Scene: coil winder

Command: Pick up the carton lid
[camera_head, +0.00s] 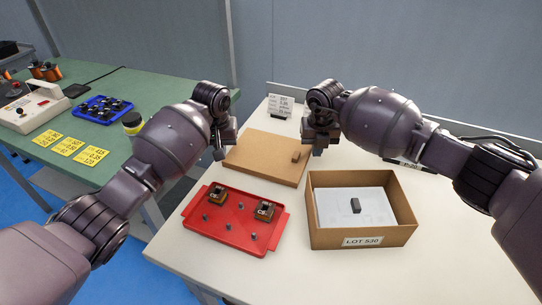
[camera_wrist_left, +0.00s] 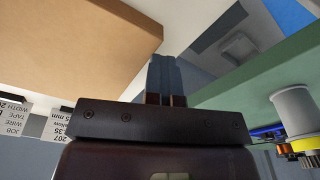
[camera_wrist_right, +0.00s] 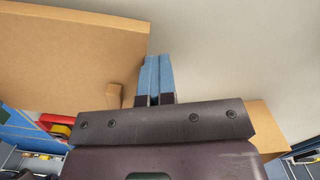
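The carton lid (camera_head: 262,160) is a flat brown board lying on the white table behind the red tray. A small brown knob (camera_head: 296,157) stands near its right end. The lid also shows in the left wrist view (camera_wrist_left: 70,45) and the right wrist view (camera_wrist_right: 70,50). My left gripper (camera_head: 219,153) is at the lid's left edge in the head view, its fingers together and empty. My right gripper (camera_head: 318,150) is above and just right of the lid's right end, fingers together with nothing between them. The open carton (camera_head: 363,238), labelled LOT 530, stands front right.
A white sheet with a small dark piece (camera_head: 355,206) lies inside the carton. The red tray (camera_head: 228,240) holds two small coil parts and several pegs. A label stand (camera_head: 280,106) is behind the lid. A green table (camera_head: 70,185) stands at left.

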